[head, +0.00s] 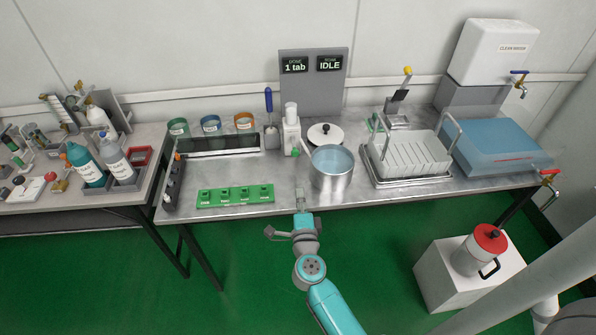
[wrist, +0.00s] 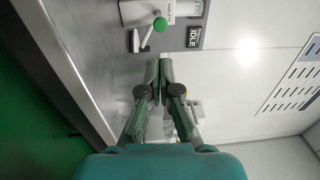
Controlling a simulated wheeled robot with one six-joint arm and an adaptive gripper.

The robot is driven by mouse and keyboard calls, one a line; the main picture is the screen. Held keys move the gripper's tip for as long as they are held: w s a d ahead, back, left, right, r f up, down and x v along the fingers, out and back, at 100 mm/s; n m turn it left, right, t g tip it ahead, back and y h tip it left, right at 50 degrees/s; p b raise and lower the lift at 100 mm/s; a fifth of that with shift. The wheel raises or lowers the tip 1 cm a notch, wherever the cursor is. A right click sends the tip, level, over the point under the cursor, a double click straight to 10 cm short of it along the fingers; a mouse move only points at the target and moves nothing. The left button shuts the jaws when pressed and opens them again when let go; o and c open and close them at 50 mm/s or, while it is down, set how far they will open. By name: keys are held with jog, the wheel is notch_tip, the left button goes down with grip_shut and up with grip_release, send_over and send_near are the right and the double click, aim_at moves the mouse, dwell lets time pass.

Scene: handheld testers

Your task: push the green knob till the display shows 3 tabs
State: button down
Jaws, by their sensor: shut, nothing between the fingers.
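The white tablet dispenser (head: 291,133) stands upright on the metal bench, left of the pot. Its green knob (head: 295,152) is low on the front; the round green knob (wrist: 160,24) also shows in the wrist view, beyond my fingertips. The dose display (head: 294,65) on the grey panel reads "1 tab". My gripper (head: 300,190) is shut and empty over the front part of the bench, nearer the front edge than the knob and apart from it. Its closed fingers (wrist: 154,70) also show in the wrist view.
A pot of water (head: 331,168) stands just right of my gripper. A green strip with several blocks (head: 235,196) lies to the left. A second display (head: 330,64) reads "IDLE". A blue-handled tool (head: 269,103) stands left of the dispenser. A white lid (head: 325,134) lies behind the pot.

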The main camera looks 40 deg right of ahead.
aim_at(295, 155)
jog(key=x, duration=1.3)
jog(key=shift+w+d, duration=0.1)
jog(key=shift+w, duration=0.25)
jog(key=shift+x, duration=3.05)
